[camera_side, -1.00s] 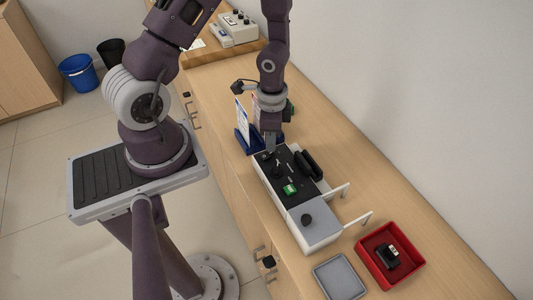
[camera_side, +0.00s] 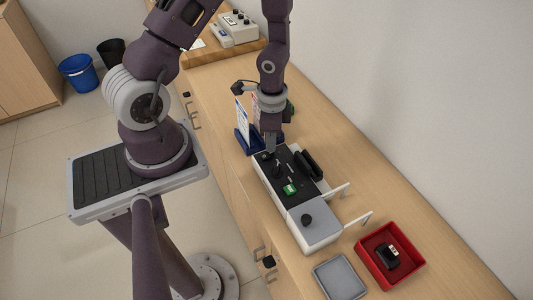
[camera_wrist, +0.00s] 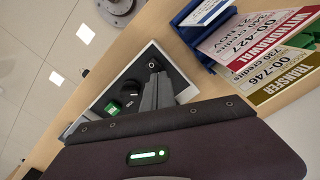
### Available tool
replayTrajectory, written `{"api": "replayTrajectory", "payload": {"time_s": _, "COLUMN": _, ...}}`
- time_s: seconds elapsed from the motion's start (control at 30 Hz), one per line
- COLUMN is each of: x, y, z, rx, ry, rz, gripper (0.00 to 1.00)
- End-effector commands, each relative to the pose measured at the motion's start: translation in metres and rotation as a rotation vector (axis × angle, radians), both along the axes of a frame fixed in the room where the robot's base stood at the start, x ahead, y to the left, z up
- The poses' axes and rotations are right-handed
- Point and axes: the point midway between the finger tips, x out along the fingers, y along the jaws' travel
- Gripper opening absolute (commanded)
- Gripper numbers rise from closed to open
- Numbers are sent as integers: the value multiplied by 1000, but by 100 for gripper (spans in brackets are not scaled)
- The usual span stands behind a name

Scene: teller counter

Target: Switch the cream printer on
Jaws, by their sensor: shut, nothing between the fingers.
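A long cream-white machine (camera_side: 318,234) with a black top panel lies on the counter; I take it for the printer. The panel holds a green button (camera_side: 290,189), dark knobs and small white marks. In the wrist view, part of the black panel (camera_wrist: 143,72) shows with a green-topped control (camera_wrist: 112,107) and a round dark control (camera_wrist: 130,88). My gripper (camera_side: 271,149) points down over the machine's far end, its fingers (camera_wrist: 155,80) together and empty. I cannot tell whether they touch the panel. The fingers hide part of it.
A blue holder (camera_side: 243,143) with printed cards stands beside the machine's far end. A red tray (camera_side: 368,262) with a black object and a grey tray (camera_side: 338,279) lie near the near end. Another pale device (camera_side: 238,27) stands at the back. The counter's right side is mostly clear.

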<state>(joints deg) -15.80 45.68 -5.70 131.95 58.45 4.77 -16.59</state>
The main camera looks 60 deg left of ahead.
Motion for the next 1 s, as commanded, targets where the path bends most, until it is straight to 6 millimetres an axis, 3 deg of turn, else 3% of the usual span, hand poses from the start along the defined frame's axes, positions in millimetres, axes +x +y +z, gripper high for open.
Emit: {"api": "replayTrajectory", "payload": {"time_s": 1.0, "x": 0, "y": 0, "z": -16, "rx": 0, "ry": 1, "rz": 1, "gripper": 0}}
